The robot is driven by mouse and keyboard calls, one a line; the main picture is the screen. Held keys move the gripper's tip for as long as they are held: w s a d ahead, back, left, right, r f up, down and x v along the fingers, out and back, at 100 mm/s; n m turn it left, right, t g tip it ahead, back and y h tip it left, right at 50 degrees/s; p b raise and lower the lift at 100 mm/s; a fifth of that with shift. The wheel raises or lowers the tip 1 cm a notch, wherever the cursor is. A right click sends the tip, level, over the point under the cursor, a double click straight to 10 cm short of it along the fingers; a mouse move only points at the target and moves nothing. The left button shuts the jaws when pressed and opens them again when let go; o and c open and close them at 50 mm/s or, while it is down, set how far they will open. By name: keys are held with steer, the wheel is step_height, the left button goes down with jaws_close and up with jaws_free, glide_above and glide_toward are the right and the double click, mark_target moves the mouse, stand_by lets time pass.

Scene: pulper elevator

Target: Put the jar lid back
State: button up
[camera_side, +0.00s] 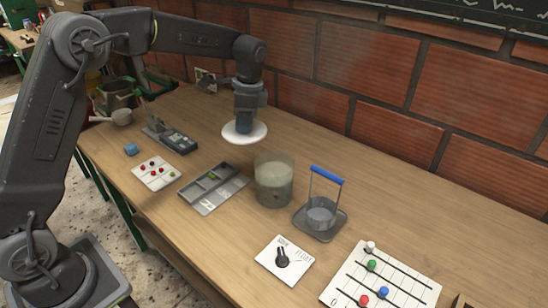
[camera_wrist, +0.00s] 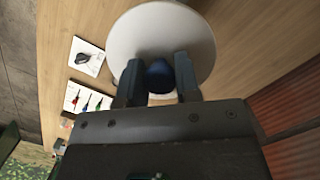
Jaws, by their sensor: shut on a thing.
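The jar lid (camera_side: 245,134) is a white disc with a blue knob. My gripper (camera_side: 244,122) is shut on the knob and holds the lid in the air, up and to the left of the jar in the side view. In the wrist view the lid (camera_wrist: 150,35) fills the upper middle, with the blue knob between the fingers of my gripper (camera_wrist: 158,78). The glass jar (camera_side: 274,181) stands upright and uncovered on the table, with cloudy greenish contents. The lid does not touch the jar. The jar is hidden in the wrist view.
A wire-handled basket (camera_side: 320,210) with a blue grip stands right of the jar. A grey divided tray (camera_side: 213,188) lies to its left. A dial card (camera_side: 284,260) and a board with coloured beads (camera_side: 381,280) lie in front. A brick wall (camera_side: 390,65) rises behind.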

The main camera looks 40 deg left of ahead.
steer(key=w+d+f, duration=0.1)
steer(key=d+f, duration=0.1)
steer(key=f, duration=0.1)
steer(key=w+d+f, duration=0.1)
steer(key=d+f, duration=0.1)
steer(key=d, duration=0.1)
steer(key=w+d+f, duration=0.1)
steer(key=d+f, duration=0.1)
steer(key=f, duration=0.1)
steer(key=shift+d+f, duration=0.15)
steer(key=shift+f, duration=0.15)
steer(key=shift+s+f, duration=0.1)
steer(key=shift+f, duration=0.05)
steer(key=shift+c, duration=0.4)
steer(key=o, duration=1)
steer(key=shift+s+f, duration=0.1)
steer(key=shift+f, duration=0.05)
step_height(320, 180, up, 12)
steer(key=w+d, duration=0.1)
steer(key=shift+w+d+r, duration=0.15)
steer(key=shift+w+r, duration=0.05)
steer(key=shift+r, duration=0.05)
